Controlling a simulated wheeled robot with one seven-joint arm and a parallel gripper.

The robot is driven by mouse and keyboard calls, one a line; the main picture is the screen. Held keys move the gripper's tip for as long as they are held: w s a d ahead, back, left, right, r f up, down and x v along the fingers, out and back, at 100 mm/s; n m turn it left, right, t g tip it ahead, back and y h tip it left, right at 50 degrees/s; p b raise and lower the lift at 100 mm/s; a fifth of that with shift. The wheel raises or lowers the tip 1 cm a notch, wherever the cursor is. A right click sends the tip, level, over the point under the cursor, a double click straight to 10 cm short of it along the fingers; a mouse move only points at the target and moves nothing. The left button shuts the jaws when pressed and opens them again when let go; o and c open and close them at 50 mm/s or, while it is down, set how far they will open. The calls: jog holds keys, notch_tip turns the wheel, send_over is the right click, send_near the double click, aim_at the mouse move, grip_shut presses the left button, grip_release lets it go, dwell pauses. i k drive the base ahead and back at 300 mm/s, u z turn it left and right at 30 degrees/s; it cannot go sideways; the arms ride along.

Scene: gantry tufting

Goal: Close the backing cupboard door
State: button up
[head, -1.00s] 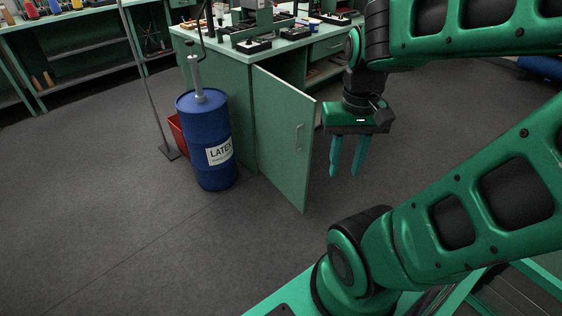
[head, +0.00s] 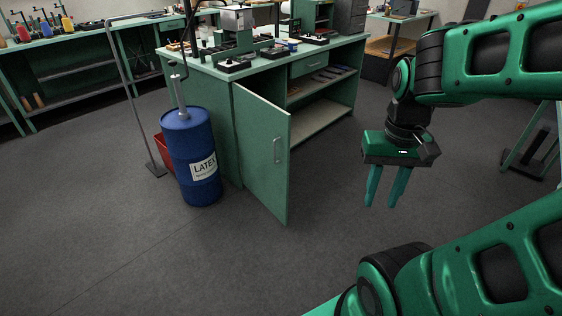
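The green cupboard door (head: 258,152) stands wide open, swung out from the left end of the green workbench cupboard (head: 300,62). A pale vertical handle (head: 277,150) is on the door near its free edge. Behind it the cupboard's opening shows a shelf (head: 318,88) with some flat items on it. My gripper (head: 384,190) hangs to the right of the door, fingers pointing down, apart from the door and touching nothing. Its two fingers are a little apart with an empty gap between them.
A blue drum marked LATEX (head: 191,160) stands left of the door, with a pump on top and a red bin (head: 165,153) behind it. A thin metal stand (head: 152,160) is further left. The floor in front and right of the door is clear.

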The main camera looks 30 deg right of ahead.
aim_at(263, 129)
jog(key=z, duration=0.35)
jog(key=i, duration=1.65)
jog(key=k, duration=1.2)
jog(key=u, duration=0.2)
jog(key=i, duration=0.75)
jog(key=u, duration=0.15)
